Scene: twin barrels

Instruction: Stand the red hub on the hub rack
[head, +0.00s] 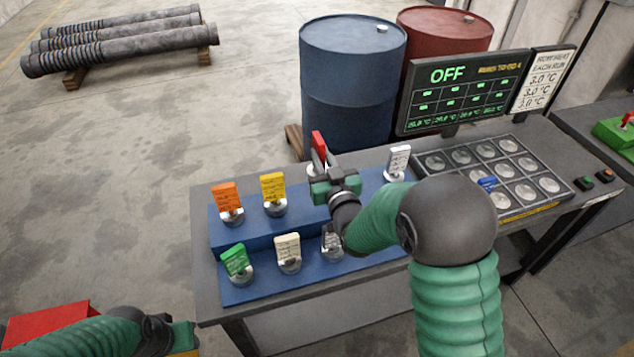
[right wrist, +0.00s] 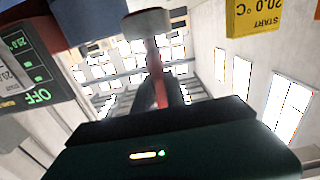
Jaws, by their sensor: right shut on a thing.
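The red hub (head: 319,143) is in the jaws of my right gripper (head: 325,165), its red plate standing up and leaning slightly. In the right wrist view the red hub (right wrist: 156,62) lies between the fingers, with a pale round base at the top. The blue stepped hub rack (head: 232,243) holds orange, yellow and white hubs on its upper step and green, cream and grey ones on its lower step. The red hub is over the back of the upper step, between the yellow and white hubs; contact is hidden. My left gripper (head: 178,335) is low at left, its jaws unclear.
A tray of round metal seats (head: 500,172) with a blue tag stands right of the rack, below the screen reading OFF (head: 463,88). A blue barrel (head: 350,80) and a red barrel (head: 445,20) stand behind the table. A red box (head: 45,322) is at lower left.

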